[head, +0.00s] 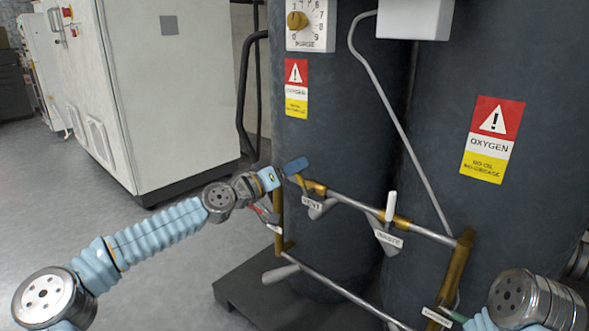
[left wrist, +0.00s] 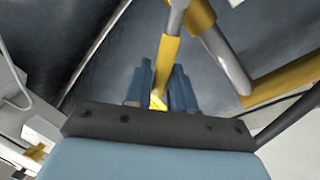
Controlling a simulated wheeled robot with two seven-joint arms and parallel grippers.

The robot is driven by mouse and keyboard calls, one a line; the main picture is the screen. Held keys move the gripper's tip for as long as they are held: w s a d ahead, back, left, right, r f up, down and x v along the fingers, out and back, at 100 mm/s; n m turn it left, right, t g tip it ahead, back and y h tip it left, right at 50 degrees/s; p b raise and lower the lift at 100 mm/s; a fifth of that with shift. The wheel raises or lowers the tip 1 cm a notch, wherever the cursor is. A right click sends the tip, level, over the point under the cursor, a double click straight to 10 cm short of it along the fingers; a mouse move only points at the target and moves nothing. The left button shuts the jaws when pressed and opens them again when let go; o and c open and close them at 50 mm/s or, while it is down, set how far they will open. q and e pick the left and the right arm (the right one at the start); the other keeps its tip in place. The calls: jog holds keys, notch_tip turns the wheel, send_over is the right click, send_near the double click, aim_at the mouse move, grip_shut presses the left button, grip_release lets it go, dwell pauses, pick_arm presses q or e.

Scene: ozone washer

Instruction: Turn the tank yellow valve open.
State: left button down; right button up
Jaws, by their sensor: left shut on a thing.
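A pipe frame with yellow-brown fittings (head: 317,187) stands in front of the dark tanks. My left gripper (head: 294,167) is at the upper left corner of this frame, beside a small yellow valve handle (head: 301,184). In the left wrist view the two blue fingers of my left gripper (left wrist: 160,90) stand on either side of a yellow handle (left wrist: 158,101), and are shut on it. A yellow sleeve on a grey pipe (left wrist: 168,62) is just beyond. The fingers partly hide the handle, so its exact turn is unclear. My right gripper is not in view.
Two large dark tanks (head: 345,130) with oxygen warning labels stand behind the pipes. A second valve with a white lever (head: 391,206) is farther right on the top pipe. A white cabinet (head: 165,95) stands at the left. Grey floor (head: 60,200) is clear between.

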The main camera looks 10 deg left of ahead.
pick_arm(q)
jog(key=c, duration=1.1)
grip_release()
jog(key=v, duration=1.4)
jog(key=shift+b, duration=0.3)
